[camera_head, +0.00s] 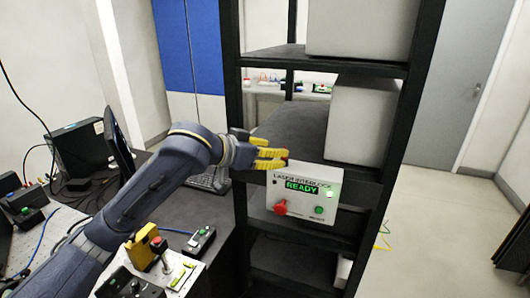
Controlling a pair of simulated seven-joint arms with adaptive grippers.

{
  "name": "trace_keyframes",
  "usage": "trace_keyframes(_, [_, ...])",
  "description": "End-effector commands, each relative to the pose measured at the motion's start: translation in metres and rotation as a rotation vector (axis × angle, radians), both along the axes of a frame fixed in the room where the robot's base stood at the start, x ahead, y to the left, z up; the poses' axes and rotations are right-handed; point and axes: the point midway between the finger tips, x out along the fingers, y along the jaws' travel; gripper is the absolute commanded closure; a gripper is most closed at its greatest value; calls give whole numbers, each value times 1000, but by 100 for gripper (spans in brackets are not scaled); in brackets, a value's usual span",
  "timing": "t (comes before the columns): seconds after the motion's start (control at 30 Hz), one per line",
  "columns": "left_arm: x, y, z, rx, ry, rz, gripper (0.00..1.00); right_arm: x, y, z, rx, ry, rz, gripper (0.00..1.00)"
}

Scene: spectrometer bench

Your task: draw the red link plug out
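A white laser interlock box (304,196) is mounted on the front of the dark rack, with a green display that reads READY. The red plug (281,207) sits at the lower left of its face. My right gripper is out of view.
The dark rack (238,100) has shelves with pale cabinets (362,122) above and behind the interlock box. The bench (180,205) at left holds a keyboard (210,180), a yellow device (145,247) and small control boxes (200,242). Open floor lies at right.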

Motion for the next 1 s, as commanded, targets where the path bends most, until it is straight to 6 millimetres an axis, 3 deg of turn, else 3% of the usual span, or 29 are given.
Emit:
trace_keyframes(0.4, [28,-26,-16,-1,1,-1,60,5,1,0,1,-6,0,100])
trace_keyframes(0.87, [32,-29,-18,-1,1,0,59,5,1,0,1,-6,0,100])
trace_keyframes(1.0, [32,-29,-17,-1,1,0,75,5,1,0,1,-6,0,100])
